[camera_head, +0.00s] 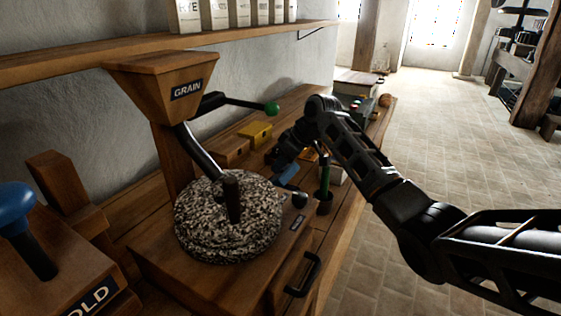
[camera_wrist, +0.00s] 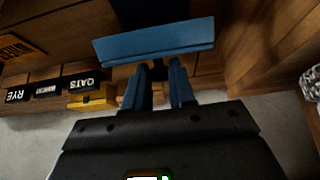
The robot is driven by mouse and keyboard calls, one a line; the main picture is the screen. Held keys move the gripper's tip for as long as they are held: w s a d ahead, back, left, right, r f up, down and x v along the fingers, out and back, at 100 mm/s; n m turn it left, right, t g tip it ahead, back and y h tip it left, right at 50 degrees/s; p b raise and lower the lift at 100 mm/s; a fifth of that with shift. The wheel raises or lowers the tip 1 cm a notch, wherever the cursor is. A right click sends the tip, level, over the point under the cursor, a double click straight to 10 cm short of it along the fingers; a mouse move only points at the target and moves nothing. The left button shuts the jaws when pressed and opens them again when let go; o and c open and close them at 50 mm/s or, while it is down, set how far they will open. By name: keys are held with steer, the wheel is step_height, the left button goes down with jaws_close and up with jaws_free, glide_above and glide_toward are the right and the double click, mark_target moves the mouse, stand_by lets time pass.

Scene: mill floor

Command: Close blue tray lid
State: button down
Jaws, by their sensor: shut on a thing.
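The blue lid (camera_wrist: 155,42) is a flat blue panel across the top of the wrist view, slightly tilted, just beyond my fingertips. It also shows as a small blue patch in the head view (camera_head: 287,173), largely hidden by my gripper. My gripper (camera_wrist: 158,74) has its two bluish fingers around a small dark part at the lid's near edge. In the head view my gripper (camera_head: 284,160) reaches down over the bench behind the millstone. The tray below the lid cannot be made out clearly.
The speckled millstone (camera_head: 228,230) and grain hopper (camera_head: 170,80) stand left of my arm. A yellow block (camera_head: 256,134) lies behind my gripper. A green-handled tool (camera_head: 325,180) stands close on the right. The floor (camera_head: 440,160) right of the bench is clear.

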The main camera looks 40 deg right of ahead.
steer(key=shift+s+f, duration=0.15)
steer(key=shift+f, duration=0.1)
steer(key=c, duration=1.3)
jaws_free()
steer(key=o, duration=0.3)
steer(key=shift+r, duration=0.1)
steer(key=shift+r, duration=0.1)
steer(key=shift+b+v, duration=0.5)
steer(key=shift+v, duration=3.25)
steer(key=shift+s+d, duration=0.1)
